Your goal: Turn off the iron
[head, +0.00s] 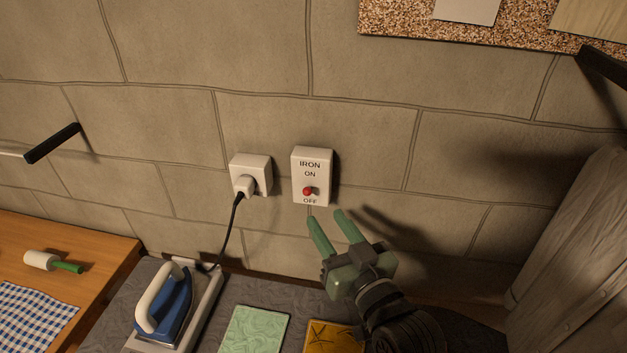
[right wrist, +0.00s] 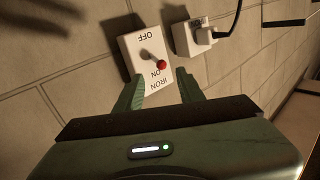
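The white switch box (head: 326,180), marked IRON, ON and OFF, is on the stone wall. Its red-tipped lever (head: 308,191) shows between the two words. In the right wrist view the box (right wrist: 131,58) appears upside down, and the red tip (right wrist: 161,65) lies toward ON. The iron (head: 176,305), blue with a white handle, rests on a pale stand at the lower left. My right gripper (head: 325,217) is open and empty, just below the box. Its fingers (right wrist: 160,92) are apart, with the box beyond them. My left gripper is not in view.
A plug sits in the white socket (head: 264,172) left of the switch, its black cord (head: 231,232) running down to the iron. A green tile (head: 255,329) and a yellow one (head: 334,338) lie below. A black bar (head: 52,143) juts at left. Bare wall lies right of the switch.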

